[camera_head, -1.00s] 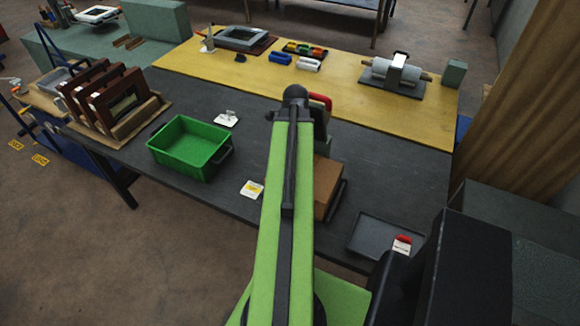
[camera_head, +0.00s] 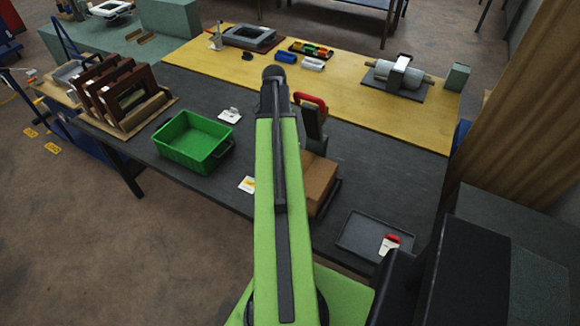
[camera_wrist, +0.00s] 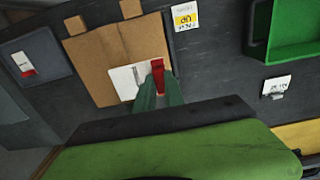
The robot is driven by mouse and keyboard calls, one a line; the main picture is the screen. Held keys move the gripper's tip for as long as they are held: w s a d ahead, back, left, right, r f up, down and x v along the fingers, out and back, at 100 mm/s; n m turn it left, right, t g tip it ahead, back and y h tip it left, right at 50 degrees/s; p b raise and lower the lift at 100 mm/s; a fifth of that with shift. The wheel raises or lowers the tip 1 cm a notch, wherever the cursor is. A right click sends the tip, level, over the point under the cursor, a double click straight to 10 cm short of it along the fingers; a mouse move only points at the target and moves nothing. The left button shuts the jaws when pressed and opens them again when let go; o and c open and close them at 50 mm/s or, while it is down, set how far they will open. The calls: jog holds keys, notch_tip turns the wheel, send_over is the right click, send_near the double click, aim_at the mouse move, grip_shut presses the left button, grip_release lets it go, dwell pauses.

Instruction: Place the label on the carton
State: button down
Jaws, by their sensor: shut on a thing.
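The brown carton (camera_head: 319,180) stands on the dark table, partly behind my green arm in the head view. My gripper (camera_wrist: 157,88) is shut on the red tab of a white label (camera_wrist: 124,82). The label overlaps the carton's near right part in the wrist view; I cannot tell whether it touches. My arm hides the gripper tips and label in the head view.
A grey tray (camera_head: 352,237) with a red-and-white card (camera_head: 389,244) lies right of the carton. Left are a yellow-and-white card (camera_head: 247,185), a green crate (camera_head: 180,150) and a white card on a stand (camera_head: 229,116). Wooden frames stand farther left.

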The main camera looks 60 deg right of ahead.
jog(key=shift+s+d, duration=0.1)
jog(key=shift+s, duration=0.05)
jog(key=shift+f, duration=0.3)
notch_tip(320, 180, down, 10)
jog(key=b, duration=1)
jog(key=shift+r, duration=0.25)
jog(key=shift+f, duration=0.2)
jog(key=c, duration=1.4)
grip_release()
jog(key=shift+c, duration=0.2)
